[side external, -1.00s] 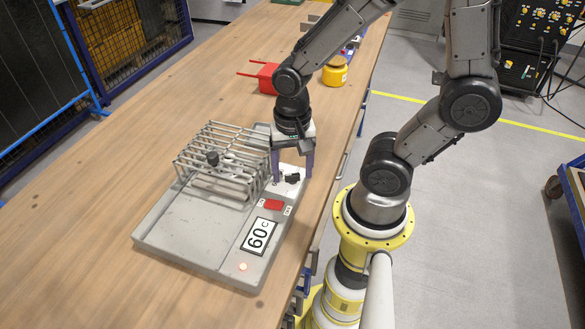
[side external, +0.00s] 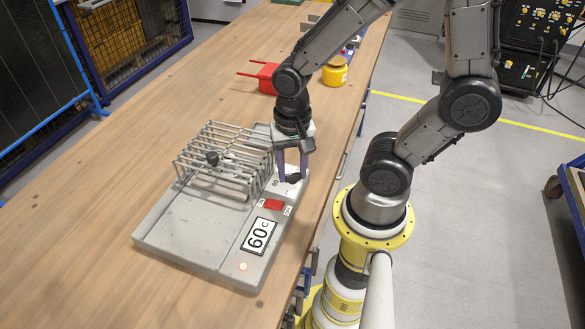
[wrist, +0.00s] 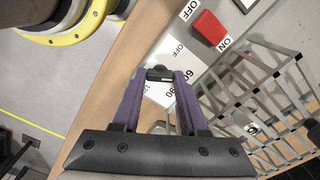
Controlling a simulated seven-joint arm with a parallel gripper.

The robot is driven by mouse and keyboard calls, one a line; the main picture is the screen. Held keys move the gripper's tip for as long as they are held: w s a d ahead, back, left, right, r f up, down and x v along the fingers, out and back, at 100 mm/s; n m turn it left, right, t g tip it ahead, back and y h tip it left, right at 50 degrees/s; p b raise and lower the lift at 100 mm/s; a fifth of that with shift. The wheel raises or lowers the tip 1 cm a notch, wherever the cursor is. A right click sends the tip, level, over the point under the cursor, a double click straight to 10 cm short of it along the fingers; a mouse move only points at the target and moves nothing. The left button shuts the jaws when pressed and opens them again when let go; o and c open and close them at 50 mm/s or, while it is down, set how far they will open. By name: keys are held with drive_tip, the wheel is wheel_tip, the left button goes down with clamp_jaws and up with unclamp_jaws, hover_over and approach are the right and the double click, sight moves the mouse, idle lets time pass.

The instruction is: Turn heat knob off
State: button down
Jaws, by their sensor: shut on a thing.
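The heat knob (side external: 292,178) is small and black, on the right side of the grey jig (side external: 170,238). In the wrist view the knob (wrist: 159,73) sits between the tips of my two purple fingers, over a white dial plate (wrist: 158,93) with printed marks such as OFF, 60 and 90. My gripper (side external: 291,177) points down and is shut on the knob. A red rocker switch (side external: 274,204) with ON and OFF labels lies beside it.
A wire rack (side external: 225,160) stands on the jig close to the left of my gripper. Farther back on the wooden table (side external: 150,130) are a red bin (side external: 268,79) and a yellow container (side external: 335,72). The table left of the jig is clear.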

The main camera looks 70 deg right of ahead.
sight(293, 174)
drive_tip(key=n, duration=1.1)
idle(0.3)
drive_tip(key=shift+n, duration=0.4)
drive_tip(key=shift+c, duration=2.2)
unclamp_jaws()
wheel_tip(293, 174, up, 14)
